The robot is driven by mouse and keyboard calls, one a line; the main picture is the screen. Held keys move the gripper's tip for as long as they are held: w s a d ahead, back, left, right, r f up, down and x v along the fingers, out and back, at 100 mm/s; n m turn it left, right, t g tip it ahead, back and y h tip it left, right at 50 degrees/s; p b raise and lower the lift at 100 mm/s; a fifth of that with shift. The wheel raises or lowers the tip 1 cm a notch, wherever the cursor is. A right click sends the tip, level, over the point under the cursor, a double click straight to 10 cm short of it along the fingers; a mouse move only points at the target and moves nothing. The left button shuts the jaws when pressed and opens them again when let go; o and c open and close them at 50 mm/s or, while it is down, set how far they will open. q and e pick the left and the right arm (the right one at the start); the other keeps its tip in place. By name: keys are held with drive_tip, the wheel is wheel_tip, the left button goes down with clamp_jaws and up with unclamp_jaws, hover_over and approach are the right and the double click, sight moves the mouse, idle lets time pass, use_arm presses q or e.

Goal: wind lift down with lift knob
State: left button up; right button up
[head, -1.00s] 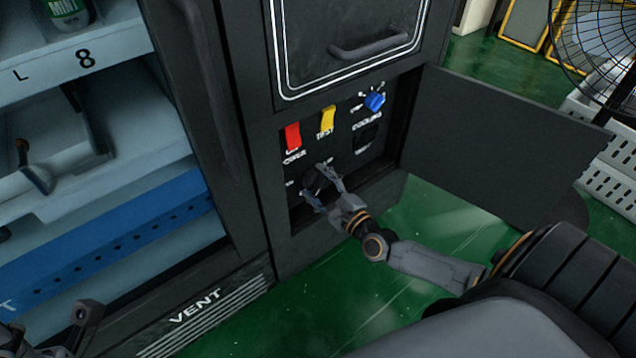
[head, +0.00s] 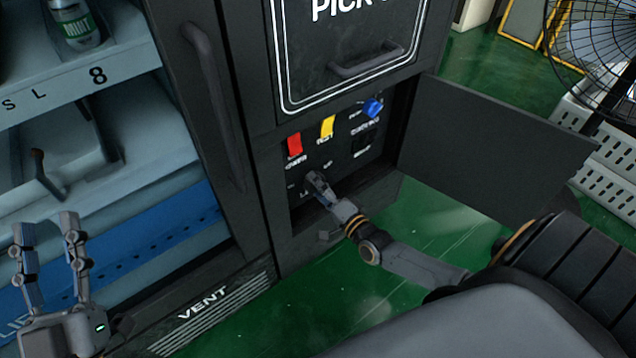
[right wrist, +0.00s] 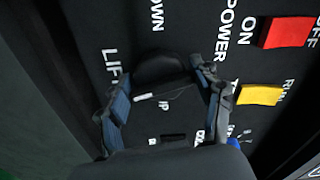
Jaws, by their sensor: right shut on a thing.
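The dark lift knob (right wrist: 160,68) is on the black control panel (head: 345,150), beside the printed words LIFT and DOWN in the right wrist view. My right gripper (head: 314,180) is at the panel's lower left and is shut on the knob; its fingers (right wrist: 163,105) lie on either side of it. In the head view the gripper hides the knob. The blue lift (head: 150,250), with partly hidden lettering, is low in the cabinet at the left. My left gripper (head: 46,230) is open and empty in front of it, fingers pointing up.
Red (head: 295,145), yellow (head: 327,126) and blue (head: 373,107) controls sit above the knob. The open panel door (head: 485,150) stands to the right of my right gripper. A vertical cabinet handle (head: 215,100) is left of the panel. Green floor shows below.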

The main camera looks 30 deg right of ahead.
drive_tip(key=n+p, duration=0.1)
drive_tip(key=n, duration=0.2)
drive_tip(key=shift+n+p, duration=0.3)
drive_tip(key=shift+p, duration=0.05)
drive_tip(key=n+p, duration=0.1)
drive_tip(key=n, duration=0.2)
drive_tip(key=shift+f, duration=0.1)
use_arm(q)
wheel_tip(320, 180, down, 15)
drive_tip(key=a+g+y, duration=0.2)
drive_tip(key=g+y, duration=0.1)
drive_tip(key=g, duration=0.6)
drive_tip(key=shift+w+g+p, duration=0.2)
drive_tip(key=shift+g+p, duration=0.1)
use_arm(e)
drive_tip(key=shift+n, duration=0.8)
drive_tip(key=o, duration=1.2)
drive_tip(key=shift+c, duration=0.2)
drive_tip(key=s+d, duration=0.1)
drive_tip(key=s, duration=1.1)
